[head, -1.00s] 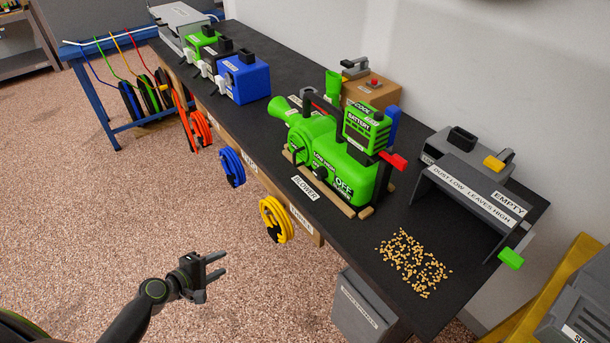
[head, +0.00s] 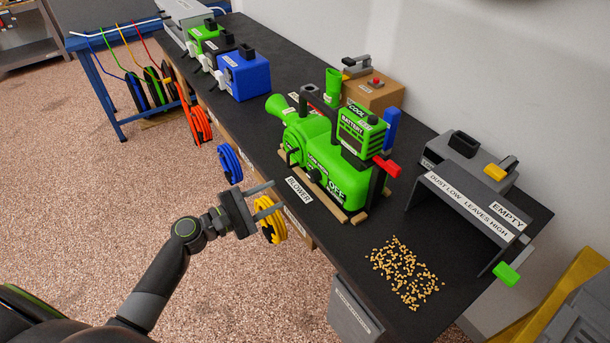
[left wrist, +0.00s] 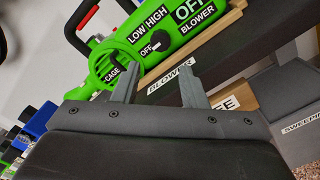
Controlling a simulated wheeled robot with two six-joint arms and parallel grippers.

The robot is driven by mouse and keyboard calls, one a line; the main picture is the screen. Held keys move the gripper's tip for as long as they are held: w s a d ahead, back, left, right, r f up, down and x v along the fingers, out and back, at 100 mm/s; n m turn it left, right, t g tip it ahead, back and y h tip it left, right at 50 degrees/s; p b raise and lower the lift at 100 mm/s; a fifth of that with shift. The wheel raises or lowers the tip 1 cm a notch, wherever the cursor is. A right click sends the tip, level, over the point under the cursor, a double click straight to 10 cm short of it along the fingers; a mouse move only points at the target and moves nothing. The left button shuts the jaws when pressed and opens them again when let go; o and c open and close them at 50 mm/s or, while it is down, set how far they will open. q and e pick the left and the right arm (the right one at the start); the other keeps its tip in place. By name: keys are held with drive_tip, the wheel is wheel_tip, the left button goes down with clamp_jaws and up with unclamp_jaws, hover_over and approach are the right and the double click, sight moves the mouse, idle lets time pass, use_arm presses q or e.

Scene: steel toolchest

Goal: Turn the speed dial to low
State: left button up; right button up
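The green blower (head: 321,155) stands on wooden rails on the dark bench, with a battery block (head: 358,134) on it. In the left wrist view the blower's side shows LOW and HIGH labels, with a small dark speed dial (left wrist: 157,48) and an OFF label beside it. A larger OFF BLOWER label sits further along. My left gripper (head: 278,197) is open and empty, in front of the bench edge and short of the blower. Its two fingers (left wrist: 158,85) show apart in the left wrist view, with the dial beyond them. My right gripper is not in view.
Yellow (head: 270,220) and blue (head: 230,163) cord coils hang on the bench front. Wood pellets (head: 405,272) lie on the bench right of the blower. A grey stand (head: 470,205) reads DUST LOW, LEAVES HIGH. A grey bin (head: 352,308) is below the edge.

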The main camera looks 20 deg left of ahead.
sight(310, 178)
use_arm(q)
drive_tip(key=p+x, duration=0.1)
drive_tip(key=x, duration=0.9)
drive_tip(key=shift+p, duration=0.3)
drive_tip(key=shift+f, duration=0.1)
drive_tip(key=c, duration=0.7)
